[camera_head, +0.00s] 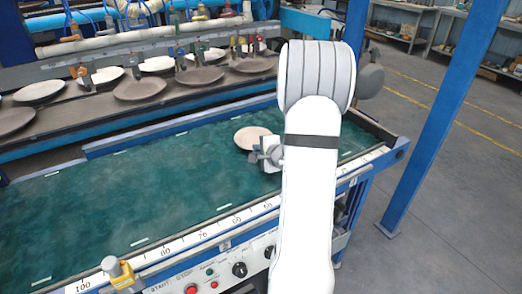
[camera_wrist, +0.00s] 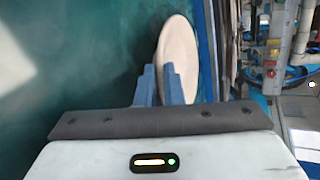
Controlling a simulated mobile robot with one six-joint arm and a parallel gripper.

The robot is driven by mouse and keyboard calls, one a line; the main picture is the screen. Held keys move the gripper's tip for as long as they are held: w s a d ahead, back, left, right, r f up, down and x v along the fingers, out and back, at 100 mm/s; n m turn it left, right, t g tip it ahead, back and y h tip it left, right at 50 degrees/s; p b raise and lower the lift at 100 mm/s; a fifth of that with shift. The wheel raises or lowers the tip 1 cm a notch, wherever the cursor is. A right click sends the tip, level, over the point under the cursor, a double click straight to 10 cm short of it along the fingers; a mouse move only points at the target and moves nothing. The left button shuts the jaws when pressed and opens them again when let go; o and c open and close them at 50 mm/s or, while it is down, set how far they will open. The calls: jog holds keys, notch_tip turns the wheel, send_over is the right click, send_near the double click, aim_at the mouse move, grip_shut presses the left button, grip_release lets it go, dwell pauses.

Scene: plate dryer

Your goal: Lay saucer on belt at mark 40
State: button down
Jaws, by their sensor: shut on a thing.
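A round beige saucer (camera_head: 252,138) is over the far side of the green belt (camera_head: 130,195), left of my arm. My gripper (camera_head: 268,153) is shut on the saucer's near edge. In the wrist view the saucer (camera_wrist: 180,48) rises from between the two blue-grey fingers of my gripper (camera_wrist: 158,78), seen narrow and tilted to the camera. I cannot tell whether the saucer touches the belt. The number scale (camera_head: 205,236) runs along the belt's near edge; my arm hides part of its right side.
Several plates, such as a brown one (camera_head: 140,88), stand on a rack shelf behind the belt. A yellow-and-grey device (camera_head: 120,272) sits on the near rail. The control panel (camera_head: 225,272) has knobs and red buttons. A blue post (camera_head: 440,110) stands right. The belt's left and middle are clear.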

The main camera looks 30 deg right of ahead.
jog(key=shift+f, duration=0.1)
jog(key=c, duration=1.6)
grip_release()
jog(key=shift+o, duration=0.2)
